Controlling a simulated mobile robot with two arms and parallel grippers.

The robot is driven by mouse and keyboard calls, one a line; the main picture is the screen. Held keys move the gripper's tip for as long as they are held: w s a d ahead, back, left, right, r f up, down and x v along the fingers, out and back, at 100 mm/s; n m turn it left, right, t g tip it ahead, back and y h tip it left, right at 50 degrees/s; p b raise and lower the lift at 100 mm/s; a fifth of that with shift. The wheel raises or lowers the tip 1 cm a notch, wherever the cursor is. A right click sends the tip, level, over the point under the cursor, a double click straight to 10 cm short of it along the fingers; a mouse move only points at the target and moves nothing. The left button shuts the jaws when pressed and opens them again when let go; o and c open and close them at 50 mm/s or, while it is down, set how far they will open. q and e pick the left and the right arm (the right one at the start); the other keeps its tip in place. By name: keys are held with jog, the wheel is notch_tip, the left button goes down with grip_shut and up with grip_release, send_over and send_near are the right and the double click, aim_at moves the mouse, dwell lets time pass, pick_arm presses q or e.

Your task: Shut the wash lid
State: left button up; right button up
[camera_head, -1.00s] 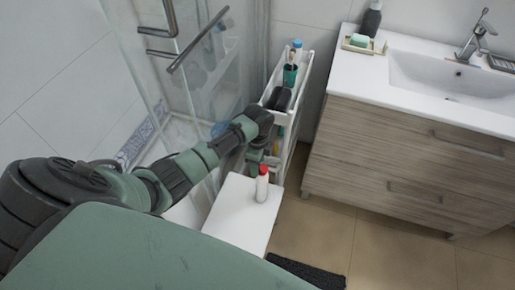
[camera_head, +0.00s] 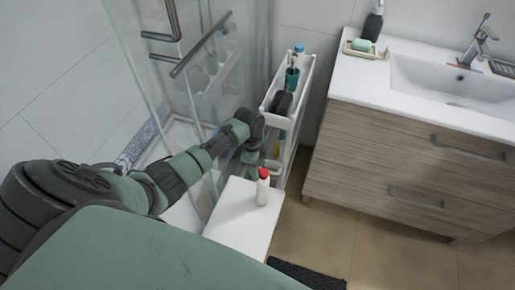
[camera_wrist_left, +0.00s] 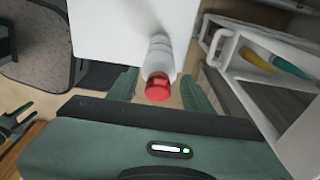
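The wash is a white bottle with a red lid (camera_head: 264,174), standing upright on a white stool top (camera_head: 238,222). In the left wrist view the bottle (camera_wrist_left: 158,55) and its red lid (camera_wrist_left: 158,87) lie between the two fingers of my left gripper (camera_wrist_left: 158,82). Those fingers are apart, with a gap on each side of the lid. I cannot tell whether the lid is fully shut. In the head view my left gripper (camera_head: 253,162) points down just behind the bottle. My right gripper (camera_wrist_left: 27,117) shows small at the left edge of the wrist view, its fingers apart.
A narrow white cart (camera_head: 296,124) with bottles stands close behind the stool, and also shows in the wrist view (camera_wrist_left: 228,74). The glass shower door (camera_head: 185,75) is at the left. A wooden sink cabinet (camera_head: 400,165) is at the right, with open floor before it.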

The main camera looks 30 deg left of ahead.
pick_arm(q)
notch_tip(320, 180, up, 8)
jog(key=a, duration=0.1)
jog(key=shift+s, duration=0.15)
pick_arm(e)
jog(key=shift+r, duration=0.15)
dwell(0.3)
pick_arm(q)
jog(key=shift+f, duration=0.1)
pick_arm(e)
jog(key=shift+c, duration=0.4)
